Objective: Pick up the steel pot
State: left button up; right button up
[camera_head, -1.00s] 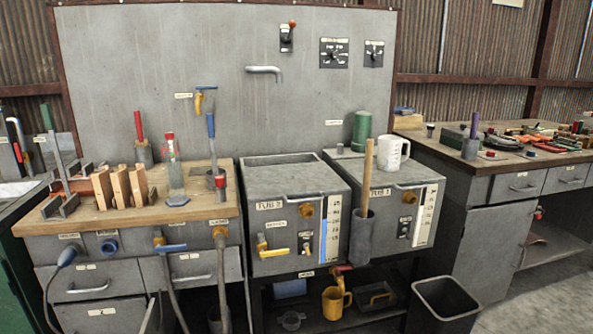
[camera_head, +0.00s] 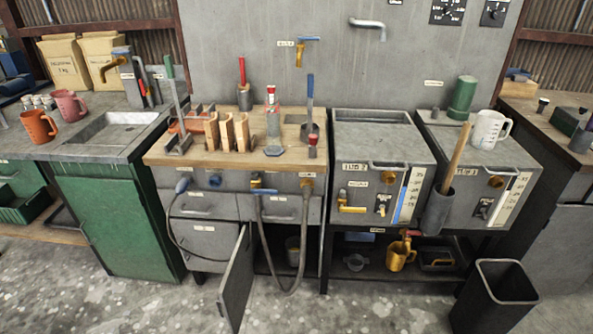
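No object is clearly identifiable as the steel pot. A grey metal vessel (camera_head: 293,251) stands partly in shadow inside the open cabinet under the wooden-topped bench, partly hidden by a hanging hose. A small round grey piece (camera_head: 355,262) lies on the low shelf under the tubs; I cannot tell whether it is a pot. Neither of my grippers is in view.
The cabinet door (camera_head: 236,283) stands open toward the floor. A hose (camera_head: 301,240) loops before the cabinet. The front left floor is clear.

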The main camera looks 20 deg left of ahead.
aim_at(292, 245)
jog(key=j+z, duration=0.2)
jog(key=j, duration=0.9)
jog(key=j+z, duration=0.15)
jog(key=j, duration=0.95)
jog(key=j+z, duration=0.2)
jog(key=j, duration=0.9)
jog(key=i+l, duration=0.2)
jog(key=l, duration=0.15)
jog(key=i+l+u, duration=0.35)
jog(key=l, duration=0.25)
jog(key=i+l+u, duration=0.15)
jog(key=l, duration=0.15)
jog(key=i+l+u, duration=0.15)
jog(key=l, duration=0.2)
jog(key=k+j, duration=0.05)
